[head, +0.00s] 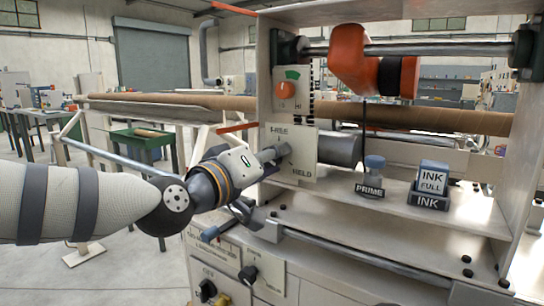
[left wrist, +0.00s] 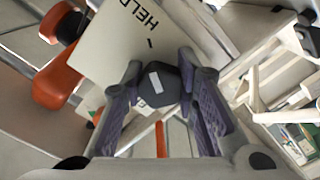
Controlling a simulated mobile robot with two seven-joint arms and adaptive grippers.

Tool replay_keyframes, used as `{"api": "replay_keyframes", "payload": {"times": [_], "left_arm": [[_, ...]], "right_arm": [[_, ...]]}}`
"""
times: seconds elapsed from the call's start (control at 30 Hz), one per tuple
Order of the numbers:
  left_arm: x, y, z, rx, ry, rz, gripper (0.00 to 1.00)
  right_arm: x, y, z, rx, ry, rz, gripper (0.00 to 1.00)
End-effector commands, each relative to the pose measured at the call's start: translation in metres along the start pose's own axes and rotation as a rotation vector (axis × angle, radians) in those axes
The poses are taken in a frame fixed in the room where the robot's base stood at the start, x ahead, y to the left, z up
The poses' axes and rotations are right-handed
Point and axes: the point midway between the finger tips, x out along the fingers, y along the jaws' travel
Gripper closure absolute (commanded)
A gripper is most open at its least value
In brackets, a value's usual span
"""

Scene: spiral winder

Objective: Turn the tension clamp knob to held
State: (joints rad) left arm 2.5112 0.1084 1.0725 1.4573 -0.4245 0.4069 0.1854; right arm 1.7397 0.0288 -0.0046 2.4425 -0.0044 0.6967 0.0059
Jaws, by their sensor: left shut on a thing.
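The tension clamp plate, a pale panel with FREE at its top and HELD at its lower right (head: 302,158), stands upright on the machine. My left gripper (head: 279,152) reaches it from the left and hides most of the knob there. In the left wrist view the dark knob (left wrist: 158,86) sits between the two fingers of my left gripper (left wrist: 160,72), which is shut on it. A white mark on the knob points roughly toward the tick beside HELD on the plate (left wrist: 120,40). My right gripper is not in view.
An orange dial (head: 286,90) is above the plate. A PRIME button (head: 374,170) and an INK FULL block (head: 433,178) stand on the shelf to the right. A long brown tube (head: 430,118) runs behind the plate. A lower panel has a black knob (head: 248,274).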

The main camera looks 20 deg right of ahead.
Motion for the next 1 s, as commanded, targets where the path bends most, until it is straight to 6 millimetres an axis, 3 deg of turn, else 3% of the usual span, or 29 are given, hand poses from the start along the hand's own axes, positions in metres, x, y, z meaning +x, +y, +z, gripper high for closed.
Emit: {"api": "replay_keyframes", "payload": {"times": [0.6,0.63,0.7,1.0], "left_arm": [[0.0000,0.0003,-0.0010,0.041,0.002,0.001,1.00],[0.0000,0.0003,-0.0011,0.041,0.002,0.001,0.70],[0.0000,0.0003,-0.0011,0.040,0.002,0.001,0.54],[-0.0004,0.0001,-0.0005,0.038,0.001,0.000,0.52]], "right_arm": [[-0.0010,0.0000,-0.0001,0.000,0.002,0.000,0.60],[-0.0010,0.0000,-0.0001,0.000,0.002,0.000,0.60],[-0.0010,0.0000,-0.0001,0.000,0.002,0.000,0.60],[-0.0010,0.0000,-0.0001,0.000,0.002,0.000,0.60]]}}
